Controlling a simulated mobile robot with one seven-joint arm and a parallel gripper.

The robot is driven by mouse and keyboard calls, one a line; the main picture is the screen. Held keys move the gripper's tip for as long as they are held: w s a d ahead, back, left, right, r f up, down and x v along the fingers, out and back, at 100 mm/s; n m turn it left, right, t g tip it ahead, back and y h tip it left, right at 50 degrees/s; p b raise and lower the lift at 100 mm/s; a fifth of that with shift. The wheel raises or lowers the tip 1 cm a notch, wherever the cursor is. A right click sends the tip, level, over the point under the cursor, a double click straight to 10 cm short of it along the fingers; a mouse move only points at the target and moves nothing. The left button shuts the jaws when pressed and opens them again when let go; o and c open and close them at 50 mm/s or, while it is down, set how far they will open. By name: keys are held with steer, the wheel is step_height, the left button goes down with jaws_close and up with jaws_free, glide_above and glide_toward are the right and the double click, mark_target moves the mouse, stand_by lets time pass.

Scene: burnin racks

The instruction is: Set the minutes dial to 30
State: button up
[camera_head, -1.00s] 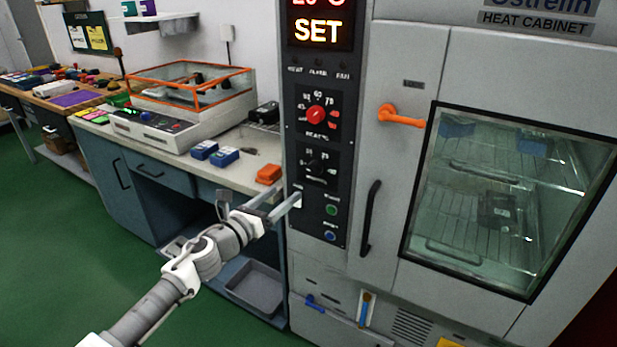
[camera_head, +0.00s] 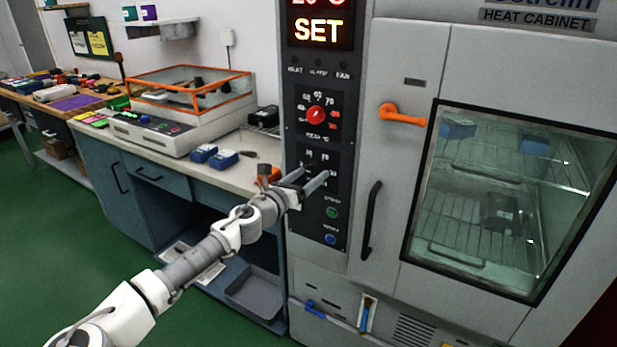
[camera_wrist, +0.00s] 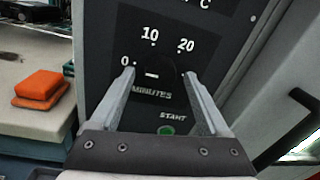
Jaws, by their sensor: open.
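The black minutes dial (camera_wrist: 155,82) is on the dark control panel in the wrist view, above the word MINUTES, with 0, 10 and 20 printed around it. A short white mark shows on its dark face; I cannot tell its exact setting. In the head view, the dial (camera_head: 311,171) is partly hidden by my fingers. My gripper (camera_wrist: 159,74) is open, with one finger at each side of the dial. It also shows in the head view (camera_head: 315,173). I cannot tell whether the fingers touch the dial.
The red temperature knob (camera_head: 316,115) is above the dial, and the green start button (camera_head: 331,212) and blue button (camera_head: 330,239) are below. A black door handle (camera_head: 371,220) is to the right. An orange block (camera_wrist: 40,88) lies on the bench at left.

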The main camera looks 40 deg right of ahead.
steer(key=shift+c, duration=0.3)
jaws_close()
